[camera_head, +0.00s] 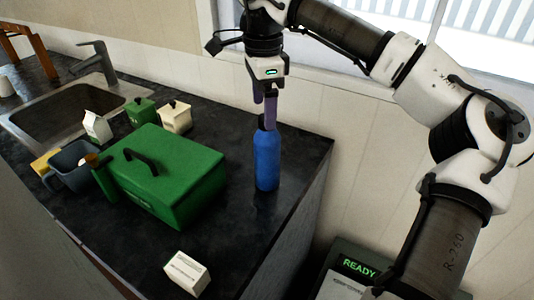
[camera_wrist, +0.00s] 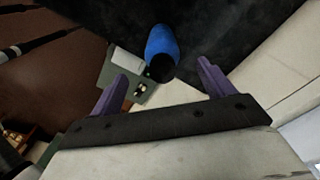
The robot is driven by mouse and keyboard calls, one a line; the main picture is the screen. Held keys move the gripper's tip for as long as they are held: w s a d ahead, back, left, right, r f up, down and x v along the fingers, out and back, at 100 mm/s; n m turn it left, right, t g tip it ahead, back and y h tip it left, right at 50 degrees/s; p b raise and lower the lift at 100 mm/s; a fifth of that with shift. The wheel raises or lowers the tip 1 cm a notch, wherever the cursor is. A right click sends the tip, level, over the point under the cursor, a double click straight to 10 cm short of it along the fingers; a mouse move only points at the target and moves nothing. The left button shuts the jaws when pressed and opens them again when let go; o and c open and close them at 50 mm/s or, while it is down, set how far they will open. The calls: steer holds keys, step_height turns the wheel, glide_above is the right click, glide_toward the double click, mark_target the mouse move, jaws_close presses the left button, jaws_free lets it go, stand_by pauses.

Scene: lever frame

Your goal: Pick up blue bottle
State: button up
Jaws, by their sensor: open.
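A blue bottle (camera_head: 266,160) with a dark cap stands upright on the dark countertop, near its right edge. My gripper (camera_head: 265,112) points down right at the bottle's top in the head view. The purple fingers partly cover the cap there. In the wrist view my gripper (camera_wrist: 165,80) is open, its two purple fingers spread apart. The blue bottle (camera_wrist: 161,45) shows just beyond and between the fingertips, its dark top facing the camera. Nothing is held. Whether a finger touches the cap, I cannot tell.
A green box (camera_head: 165,180) with a black handle stands left of the bottle. A small white carton (camera_head: 186,273) sits at the front. Further left are a grey container (camera_head: 72,165), small canisters (camera_head: 140,111) and a sink (camera_head: 70,118). The counter (camera_head: 235,225) before the bottle is clear.

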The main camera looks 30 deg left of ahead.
mark_target(267, 133)
step_height(267, 133, down, 3)
steer(key=shift+r, duration=0.2)
steer(key=f, duration=0.1)
steer(key=f+p, duration=0.2)
steer(key=f, duration=0.1)
steer(key=shift+w+d+f, duration=0.1)
steer(key=shift+w+d, duration=0.1)
steer(key=shift+w, duration=0.15)
steer(key=shift+f, duration=0.5)
jaws_close()
steer(key=shift+r, duration=0.1)
